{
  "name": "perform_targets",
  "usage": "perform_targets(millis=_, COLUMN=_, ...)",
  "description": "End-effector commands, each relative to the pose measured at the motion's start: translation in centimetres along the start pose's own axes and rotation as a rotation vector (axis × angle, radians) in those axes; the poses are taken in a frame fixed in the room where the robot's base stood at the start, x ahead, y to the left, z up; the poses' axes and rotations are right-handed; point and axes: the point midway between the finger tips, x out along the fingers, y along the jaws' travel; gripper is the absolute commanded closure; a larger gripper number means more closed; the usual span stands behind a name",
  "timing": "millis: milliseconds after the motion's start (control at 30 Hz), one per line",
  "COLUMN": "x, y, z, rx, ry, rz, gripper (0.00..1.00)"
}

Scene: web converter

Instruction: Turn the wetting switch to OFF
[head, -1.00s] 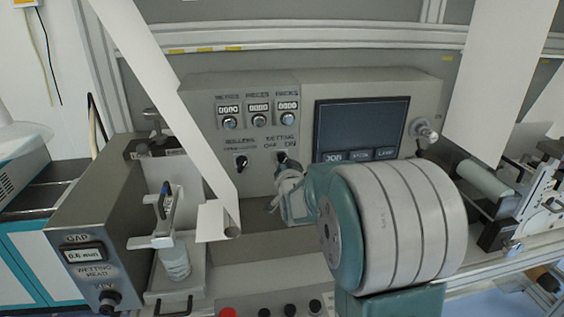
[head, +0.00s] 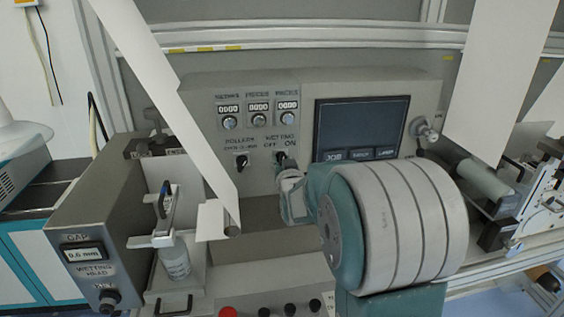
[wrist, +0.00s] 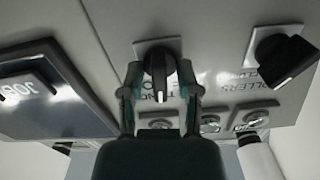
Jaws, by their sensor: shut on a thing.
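The wetting switch (head: 280,158) is a small black knob on the grey control panel, under the WETTING label with OFF at left and ON at right. In the wrist view the black knob (wrist: 158,68) sits between my two fingers, its white pointer mark on the end turned toward the picture's bottom. My gripper (wrist: 160,92) is shut on the knob, one finger on each side. In the head view my gripper (head: 287,173) reaches the panel just below the switch, and my arm hides the panel's lower right part.
The black rollers switch (head: 241,161) is close on the left; it also shows in the wrist view (wrist: 284,58). A dark screen (head: 361,128) is to the right. Counters with knobs (head: 258,113) are above. A white paper web (head: 165,85) slants down at left, near a bottle (head: 175,262).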

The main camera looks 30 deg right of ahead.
Motion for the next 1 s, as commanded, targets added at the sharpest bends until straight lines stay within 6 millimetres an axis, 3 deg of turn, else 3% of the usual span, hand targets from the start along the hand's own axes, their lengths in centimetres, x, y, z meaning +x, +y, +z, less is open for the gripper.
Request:
perform_targets(millis=500, x=0.09, y=-0.27, z=-0.33, rx=-0.449, ry=0.009, rz=-0.001, gripper=1.0)
perform_targets(millis=1000, x=0.1, y=-0.39, z=-0.36, rx=-0.636, ry=0.012, rz=-0.001, gripper=1.0)
